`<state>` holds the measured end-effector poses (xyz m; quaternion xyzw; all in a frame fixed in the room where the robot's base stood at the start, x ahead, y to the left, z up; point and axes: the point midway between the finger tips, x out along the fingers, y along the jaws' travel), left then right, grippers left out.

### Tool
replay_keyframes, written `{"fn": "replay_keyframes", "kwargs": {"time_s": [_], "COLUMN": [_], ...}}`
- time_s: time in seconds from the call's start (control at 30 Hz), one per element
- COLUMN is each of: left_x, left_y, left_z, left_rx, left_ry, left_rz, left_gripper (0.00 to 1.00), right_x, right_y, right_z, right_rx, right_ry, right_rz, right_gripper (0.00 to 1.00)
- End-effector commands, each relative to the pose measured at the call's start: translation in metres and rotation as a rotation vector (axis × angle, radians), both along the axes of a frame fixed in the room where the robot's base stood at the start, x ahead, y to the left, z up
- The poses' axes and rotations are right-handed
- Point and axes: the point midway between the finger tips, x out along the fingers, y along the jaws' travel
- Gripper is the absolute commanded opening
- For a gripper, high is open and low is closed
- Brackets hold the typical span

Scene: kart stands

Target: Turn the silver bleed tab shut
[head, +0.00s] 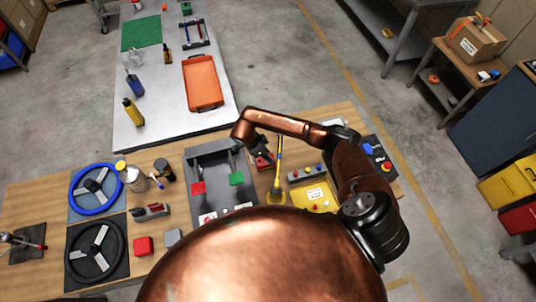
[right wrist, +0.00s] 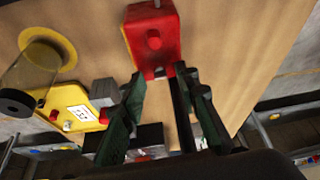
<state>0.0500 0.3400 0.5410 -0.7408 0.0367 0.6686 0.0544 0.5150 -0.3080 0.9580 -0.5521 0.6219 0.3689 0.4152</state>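A red block (right wrist: 152,40) with a round red knob sits on the wooden bench top in the right wrist view; its lower edge lies just beyond my fingertips. A small greyish bit shows at that edge, but I cannot tell whether it is the silver bleed tab. My right gripper (right wrist: 160,76) has its two dark green fingers apart, with nothing clearly held between them. In the head view, my right arm reaches in from the right and its gripper (head: 262,160) is over the bench beside a red part, largely hidden. My left gripper is not in view.
A yellow-based post (head: 277,196) and a yellow box (head: 314,196) stand close to the right gripper. A grey tray (head: 209,160) with red and green pads lies to the left. Steering wheels (head: 96,189) and bottles are farther left. A white table (head: 160,97) stands behind.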

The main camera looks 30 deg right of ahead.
Motion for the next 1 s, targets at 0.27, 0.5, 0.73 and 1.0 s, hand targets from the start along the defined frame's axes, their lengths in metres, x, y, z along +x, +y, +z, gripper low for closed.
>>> {"fn": "replay_keyframes", "kwargs": {"time_s": [0.27,0.5,0.73,1.0], "left_x": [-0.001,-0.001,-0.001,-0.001], "left_y": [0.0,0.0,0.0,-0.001], "left_z": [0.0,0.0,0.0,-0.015], "left_rx": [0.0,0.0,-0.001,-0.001], "left_ry": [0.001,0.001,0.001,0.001], "left_rz": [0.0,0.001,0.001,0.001], "left_gripper": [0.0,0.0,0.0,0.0], "right_x": [0.0,0.0,0.0,0.002], "right_y": [0.0,0.0,0.0,-0.001], "right_z": [0.0,0.0,0.0,-0.002], "right_rx": [0.0,0.0,0.0,-0.002], "right_ry": [0.0,0.0,0.0,0.0], "right_rz": [0.0,-0.001,-0.001,-0.098], "right_gripper": [0.21,0.05,0.0,0.0]}}
